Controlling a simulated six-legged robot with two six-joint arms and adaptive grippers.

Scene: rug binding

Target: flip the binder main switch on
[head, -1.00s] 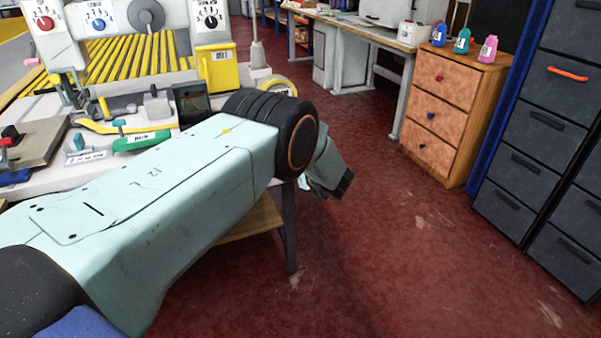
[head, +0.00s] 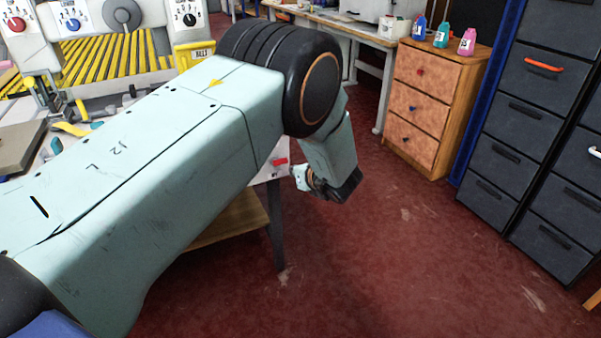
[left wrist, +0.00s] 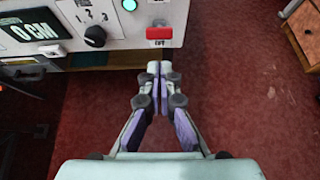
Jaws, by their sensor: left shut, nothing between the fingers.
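The main switch appears as a red rocker (left wrist: 159,33) on the white front panel (left wrist: 130,12) of the binder in the left wrist view, with a small label that I cannot read with certainty. In the head view a red patch (head: 280,161) on the machine's end, just past my arm, looks like the same switch. My left gripper (left wrist: 153,70) is shut and empty. Its fingertips lie just below the switch in the wrist picture, apart from it as far as I can tell. In the head view the gripper (head: 301,177) is mostly hidden by my forearm and wrist. My right gripper is not in view.
Beside the switch are a black knob (left wrist: 95,36), a lit cyan button (left wrist: 129,5) and a "0 CM" display (left wrist: 35,28). A wooden drawer unit (head: 427,108) with bottles and dark drawer cabinets (head: 545,130) stand right. Red floor between is clear.

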